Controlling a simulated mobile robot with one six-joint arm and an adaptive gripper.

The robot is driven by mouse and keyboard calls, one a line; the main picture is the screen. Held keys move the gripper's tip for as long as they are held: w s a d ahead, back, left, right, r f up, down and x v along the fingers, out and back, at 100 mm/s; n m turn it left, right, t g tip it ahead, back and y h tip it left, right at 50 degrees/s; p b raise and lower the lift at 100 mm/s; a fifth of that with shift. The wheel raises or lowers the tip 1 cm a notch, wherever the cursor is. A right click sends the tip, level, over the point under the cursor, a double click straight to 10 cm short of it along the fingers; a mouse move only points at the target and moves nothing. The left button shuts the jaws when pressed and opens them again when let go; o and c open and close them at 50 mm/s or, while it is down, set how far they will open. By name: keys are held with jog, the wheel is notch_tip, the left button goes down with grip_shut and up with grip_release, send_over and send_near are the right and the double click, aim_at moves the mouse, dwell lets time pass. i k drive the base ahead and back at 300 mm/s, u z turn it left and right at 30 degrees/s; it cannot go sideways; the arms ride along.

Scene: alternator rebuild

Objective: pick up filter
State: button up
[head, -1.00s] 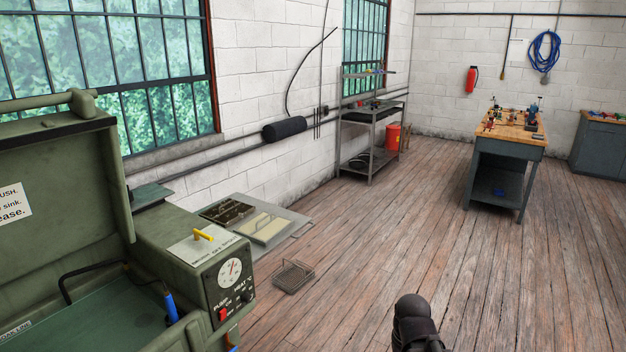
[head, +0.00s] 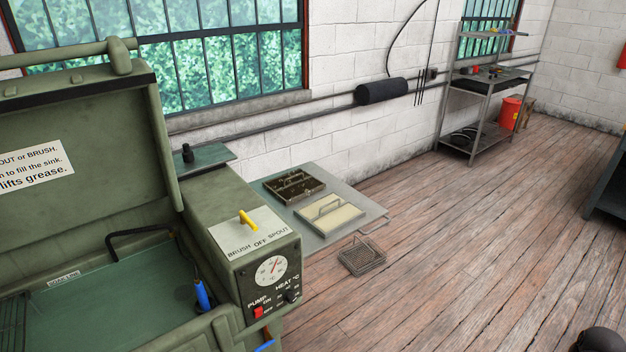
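A cream rectangular panel with a wire handle (head: 338,221) lies on a grey metal side shelf beside the green parts washer. It looks like the filter, though no label on it is readable. A dark brown tray with divisions (head: 294,186) lies behind it on the same shelf. A small wire-mesh basket (head: 362,257) is in front of the shelf; I cannot tell what it rests on. My gripper's fingers do not show; only a dark rounded part of my arm appears at the bottom right corner.
The green parts washer (head: 243,210) fills the left, its lid (head: 90,190) raised. Its control box has a yellow lever (head: 248,219) and a dial. A metal rack (head: 486,95) stands behind.

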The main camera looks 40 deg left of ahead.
aim_at(292, 186)
jog(key=z, duration=0.15)
jog(key=i, duration=1.55)
jog(key=u, duration=0.4)
jog(key=i, duration=0.7)
jog(key=u, duration=0.8)
jog(key=i, duration=0.5)
jog(key=u, duration=0.75)
jog(key=i, duration=0.55)
jog(key=u, duration=0.3)
